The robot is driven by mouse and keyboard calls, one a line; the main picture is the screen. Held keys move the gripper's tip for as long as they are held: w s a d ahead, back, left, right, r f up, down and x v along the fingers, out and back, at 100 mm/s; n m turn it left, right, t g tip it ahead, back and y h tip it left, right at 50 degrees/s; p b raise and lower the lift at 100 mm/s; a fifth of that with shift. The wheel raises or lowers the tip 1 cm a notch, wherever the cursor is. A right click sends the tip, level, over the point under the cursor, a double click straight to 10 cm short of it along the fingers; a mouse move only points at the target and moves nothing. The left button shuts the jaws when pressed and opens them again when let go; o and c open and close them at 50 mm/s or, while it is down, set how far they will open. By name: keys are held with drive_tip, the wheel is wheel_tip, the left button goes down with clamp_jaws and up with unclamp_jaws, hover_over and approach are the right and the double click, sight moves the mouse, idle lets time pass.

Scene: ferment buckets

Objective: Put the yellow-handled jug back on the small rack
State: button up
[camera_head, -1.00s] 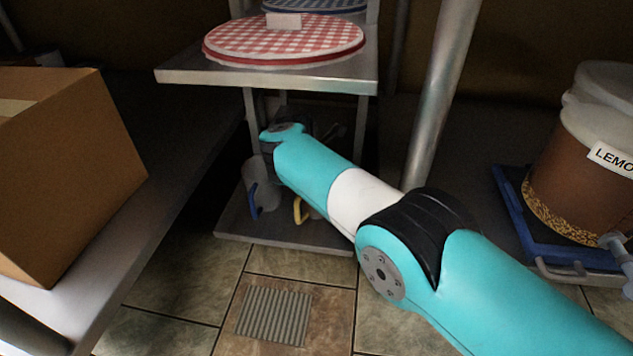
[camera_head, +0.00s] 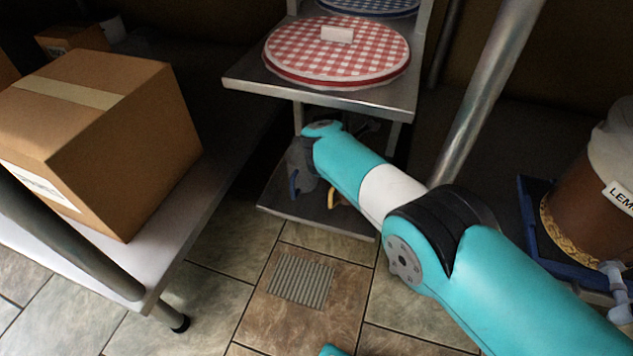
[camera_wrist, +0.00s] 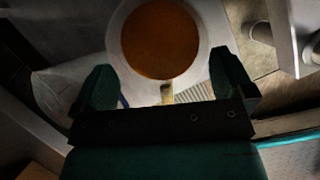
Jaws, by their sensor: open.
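The yellow-handled jug stands on the low shelf of the small rack (camera_head: 318,212). In the head view only its yellow handle (camera_head: 335,198) shows clearly, with my arm hiding most of the body. In the wrist view a pale round jug rim (camera_wrist: 205,40) surrounds an orange-brown inside, and a yellow handle (camera_wrist: 167,93) points toward my gripper (camera_wrist: 164,78). My gripper is open, with one finger on each side of the handle. I cannot tell whether they touch it. A blue-handled jug (camera_head: 297,172) stands left of the yellow handle.
The upper shelf (camera_head: 300,95), with a red checked lid (camera_head: 335,55), overhangs the low shelf. A metal post (camera_head: 490,95) stands right of the rack. A cardboard box (camera_head: 120,150) sits on a table at left. A brown bucket (camera_head: 585,205) is at right. The tiled floor in front is open.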

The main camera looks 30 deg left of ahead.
drive_tip(key=s+a+p, duration=0.1)
drive_tip(key=s+p, duration=0.7)
drive_tip(key=s, duration=0.3)
drive_tip(key=shift+a+p, duration=0.3)
drive_tip(key=shift+p, duration=0.1)
